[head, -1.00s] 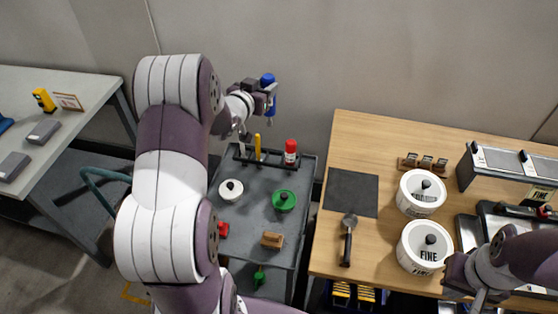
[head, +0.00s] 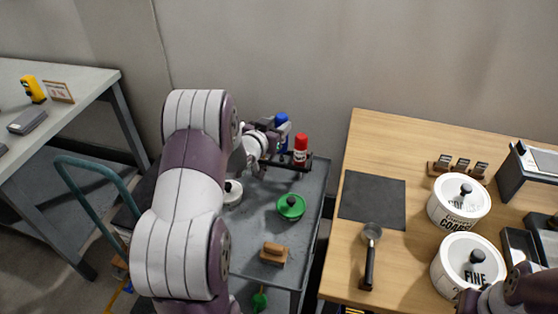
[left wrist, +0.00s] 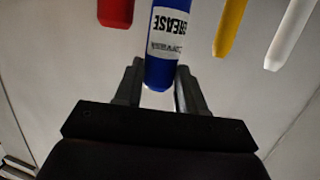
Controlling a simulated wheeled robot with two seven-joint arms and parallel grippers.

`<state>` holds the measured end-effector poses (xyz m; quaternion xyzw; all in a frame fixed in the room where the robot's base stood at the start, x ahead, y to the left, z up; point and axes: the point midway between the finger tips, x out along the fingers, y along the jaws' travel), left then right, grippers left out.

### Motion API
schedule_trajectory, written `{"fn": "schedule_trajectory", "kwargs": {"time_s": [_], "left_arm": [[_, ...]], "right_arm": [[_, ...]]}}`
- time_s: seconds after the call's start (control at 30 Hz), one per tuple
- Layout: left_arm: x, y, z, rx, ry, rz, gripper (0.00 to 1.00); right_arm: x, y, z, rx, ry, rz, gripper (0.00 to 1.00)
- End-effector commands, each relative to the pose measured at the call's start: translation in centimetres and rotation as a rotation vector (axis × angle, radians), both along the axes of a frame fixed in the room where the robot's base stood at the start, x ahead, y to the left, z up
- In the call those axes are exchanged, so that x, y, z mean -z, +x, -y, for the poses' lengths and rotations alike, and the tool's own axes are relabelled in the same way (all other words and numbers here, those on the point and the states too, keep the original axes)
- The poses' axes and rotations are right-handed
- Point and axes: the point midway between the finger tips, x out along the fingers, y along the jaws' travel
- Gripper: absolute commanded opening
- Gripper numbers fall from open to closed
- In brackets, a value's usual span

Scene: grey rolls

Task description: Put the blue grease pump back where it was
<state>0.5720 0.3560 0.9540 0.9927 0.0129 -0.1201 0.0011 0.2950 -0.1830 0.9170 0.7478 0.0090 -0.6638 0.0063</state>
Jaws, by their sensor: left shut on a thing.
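The blue grease pump (head: 282,121) is upright at the back of the grey cart, beside the red can (head: 301,148) in the dark rack (head: 319,160). My left gripper (head: 279,142) is shut on it. In the left wrist view the pump (left wrist: 168,50), with its white GREASE label, sits between the two fingers (left wrist: 160,87). The gripper and arm hide its lower part in the head view, so I cannot tell whether it touches the rack. Only a dark part of my right arm's end shows at the bottom right edge; its fingers are out of frame.
In the left wrist view a red item (left wrist: 115,10), a yellow item (left wrist: 230,25) and a white item (left wrist: 291,35) flank the pump. The cart carries a green-lidded pot (head: 290,207) and a brown brush (head: 273,253). A wooden table (head: 330,270) stands close on the right.

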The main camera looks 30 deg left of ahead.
Motion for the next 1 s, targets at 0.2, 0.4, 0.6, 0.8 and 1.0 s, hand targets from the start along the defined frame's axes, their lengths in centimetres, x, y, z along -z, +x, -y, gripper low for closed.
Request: {"fn": "schedule_trajectory", "kwargs": {"time_s": [0.2,0.4,0.6,0.8,1.0], "left_arm": [[2.8,0.0,0.0,-0.001,0.001,0.003,0.09],[5.6,0.0,0.0,0.0,0.002,0.004,0.09],[5.6,0.0,0.0,0.0,0.002,0.005,0.09],[5.9,0.0,0.0,0.0,0.001,0.001,0.5],[5.8,0.0,0.0,0.0,0.001,0.002,0.5]], "right_arm": [[0.1,0.0,0.0,0.0,0.0,0.0,0.0],[0.3,0.0,0.0,0.0,0.0,0.0,0.0],[0.3,0.0,0.0,0.0,0.0,0.0,0.0],[0.5,0.0,0.0,0.0,0.0,0.0,0.0],[0.4,0.0,0.0,0.0,0.0,0.0,0.0]]}}
